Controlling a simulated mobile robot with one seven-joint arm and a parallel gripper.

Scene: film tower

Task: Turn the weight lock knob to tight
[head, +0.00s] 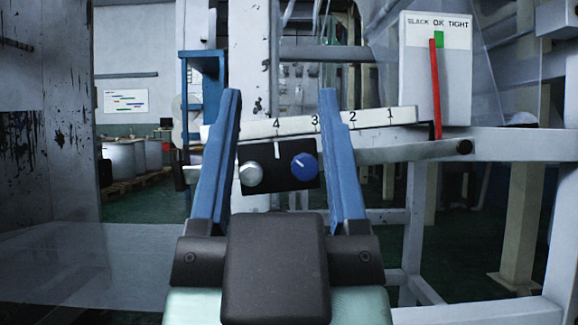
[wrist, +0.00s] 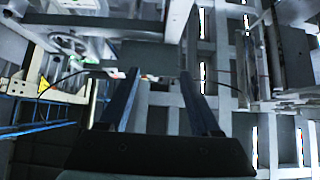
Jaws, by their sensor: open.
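A white mark on the block stands under the 4. The block's face bears a round silver knob (head: 251,174) on the left and a blue knob (head: 304,166) with a white line pointing up and left. No label shows which is the weight lock knob. My gripper (head: 280,92) is open and empty, its two blue fingers on either side of the block in the head view. Its fingers also show apart in the wrist view (wrist: 160,73).
A white gauge board (head: 408,75) marked SLACK, OK, TIGHT stands at upper right. Its red pointer (head: 435,85) has its tip at the left edge of the green mark (head: 439,40). Grey frame posts and a rail (head: 510,143) surround the bar.

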